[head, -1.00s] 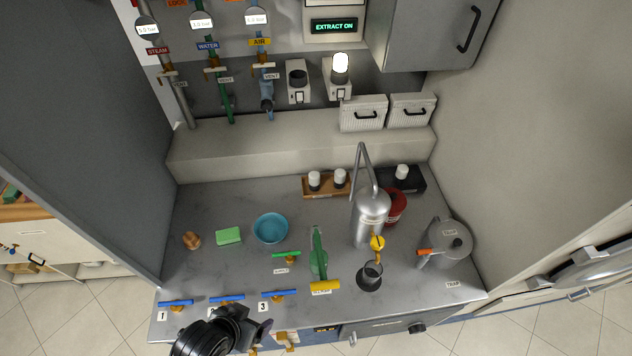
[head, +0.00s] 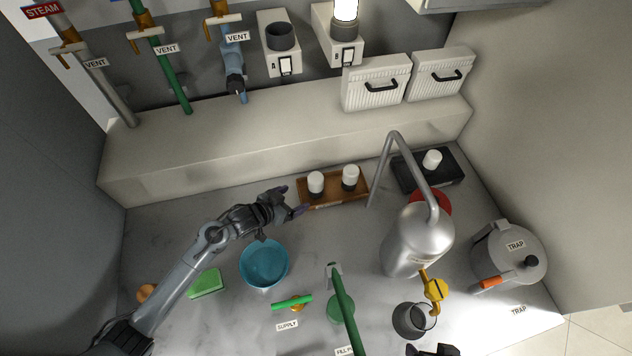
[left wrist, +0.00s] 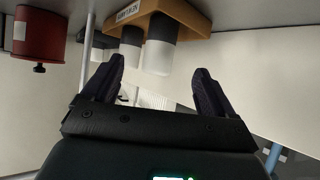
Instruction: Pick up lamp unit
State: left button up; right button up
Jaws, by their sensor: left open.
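Two lamp units with white tops and dark bases, a left one (head: 316,183) and a right one (head: 350,178), stand upright on a wooden tray (head: 334,200) at the back of the bench. My left gripper (head: 294,199) is open and empty just left of the tray. In the left wrist view, a nearer lamp unit (left wrist: 160,56) shows between and beyond the spread fingers (left wrist: 157,82); another (left wrist: 131,44) is beside it. Neither is gripped. A third white-topped unit (head: 432,159) stands on a black tray (head: 408,178). A dark part, probably my right gripper (head: 432,350), shows at the bottom edge; its fingers are hidden.
A silver vessel (head: 415,245) with a bent pipe rises right of the wooden tray. A blue bowl (head: 264,265) sits below my left gripper. Above the ledge are an empty wall socket (head: 281,45) and one with a lit lamp (head: 346,8). A trap pot (head: 512,250) stands at right.

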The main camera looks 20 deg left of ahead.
aim_at(310, 186)
pick_arm(q)
jog(key=shift+t, duration=0.3)
jog(key=w, duration=0.1)
jog(key=w+d+f+b, duration=0.1)
jog(key=w, duration=0.1)
jog(key=w+b, duration=0.1)
jog(key=w, duration=0.1)
jog(key=shift+w+d+f, duration=0.15)
jog(key=shift+w+d, duration=0.05)
jog(key=shift+d, duration=0.15)
jog(key=shift+x, duration=0.95)
jog(key=shift+b+x, duration=0.6)
jog(key=shift+x, duration=1.65)
jog(key=shift+s+d, duration=0.1)
jog(key=shift+d, duration=0.05)
pick_arm(e)
jog(key=f, duration=0.3)
jog(key=s+f, duration=0.1)
jog(key=shift+d+f, duration=0.2)
jog(key=shift+d, duration=0.2)
pick_arm(q)
jog(key=c, duration=1.1)
pick_arm(e)
jog(key=shift+d, duration=0.1)
